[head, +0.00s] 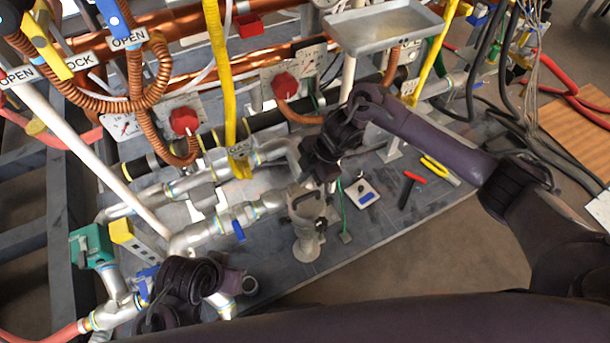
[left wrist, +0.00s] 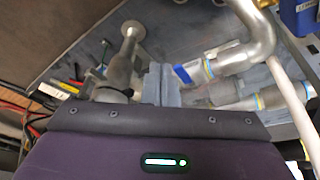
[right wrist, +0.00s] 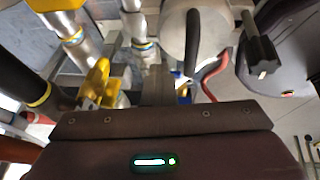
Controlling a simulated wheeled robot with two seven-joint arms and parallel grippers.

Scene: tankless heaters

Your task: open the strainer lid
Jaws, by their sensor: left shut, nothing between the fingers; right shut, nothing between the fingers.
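The strainer (head: 307,237) is a grey upright body on the deck at the middle of the head view. Its round grey lid (right wrist: 183,22) shows in the right wrist view, with a dark bar across it and a black knob (right wrist: 262,52) beside it. The lid appears to sit on the body. My right gripper (head: 322,182) is shut and empty just above and behind the strainer top; its fingers also show in the right wrist view (right wrist: 158,88). My left gripper (head: 243,283) is shut and empty, low and left of the strainer, which also shows in the left wrist view (left wrist: 120,72).
A silver pipe with a blue valve handle (head: 239,230) runs left of the strainer. A yellow vertical pipe (head: 222,80) and red knobs (head: 285,86) stand behind. A metal tray (head: 385,28) is above. Red and yellow tools (head: 415,177) lie right on the deck.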

